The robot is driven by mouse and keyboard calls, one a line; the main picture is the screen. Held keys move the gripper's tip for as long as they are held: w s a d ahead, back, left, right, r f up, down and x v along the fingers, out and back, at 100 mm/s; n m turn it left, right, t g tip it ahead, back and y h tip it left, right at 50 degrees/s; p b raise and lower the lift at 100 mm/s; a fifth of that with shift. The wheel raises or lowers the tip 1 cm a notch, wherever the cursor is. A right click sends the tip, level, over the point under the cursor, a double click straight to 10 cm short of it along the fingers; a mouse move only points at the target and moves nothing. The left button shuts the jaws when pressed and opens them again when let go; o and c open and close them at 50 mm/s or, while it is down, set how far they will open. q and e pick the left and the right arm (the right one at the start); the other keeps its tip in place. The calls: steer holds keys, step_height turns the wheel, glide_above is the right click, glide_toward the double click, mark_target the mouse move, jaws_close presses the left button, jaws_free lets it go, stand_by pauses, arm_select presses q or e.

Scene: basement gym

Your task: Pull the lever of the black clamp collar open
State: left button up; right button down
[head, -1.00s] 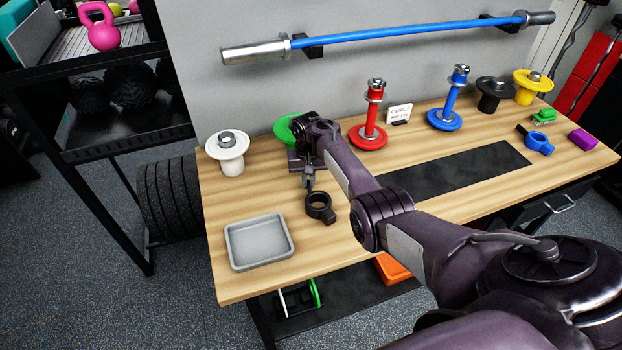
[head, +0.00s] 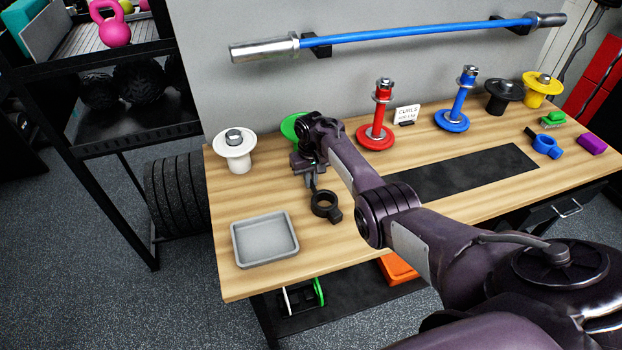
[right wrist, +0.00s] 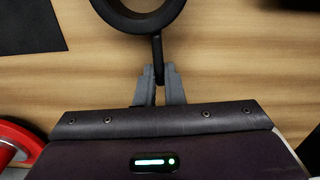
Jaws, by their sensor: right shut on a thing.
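The black clamp collar (head: 325,204) lies on the wooden table, right of the grey tray. Its ring also shows at the top of the right wrist view (right wrist: 180,16). A thin black lever (right wrist: 158,58) sticks out from the ring toward my right gripper. My right gripper (right wrist: 160,82) is shut on the lever, with a grey finger on each side of it. In the head view my right gripper (head: 313,180) points down behind the collar. I cannot tell how far the lever stands from its closed place. My left gripper is not in view.
The grey tray (head: 236,246) stands at the table's front left. A white plate on a stand (head: 234,160) and a green disc (head: 291,126) are behind. Red (head: 378,135) and blue (head: 453,120) weight stands, a blue collar (head: 547,147) and a black mat (head: 470,172) are to the right.

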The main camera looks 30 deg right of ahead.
steer(key=c, duration=1.5)
jaws_free()
steer(key=shift+r, duration=0.5)
step_height(320, 180, up, 7)
steer(key=shift+f, duration=0.1)
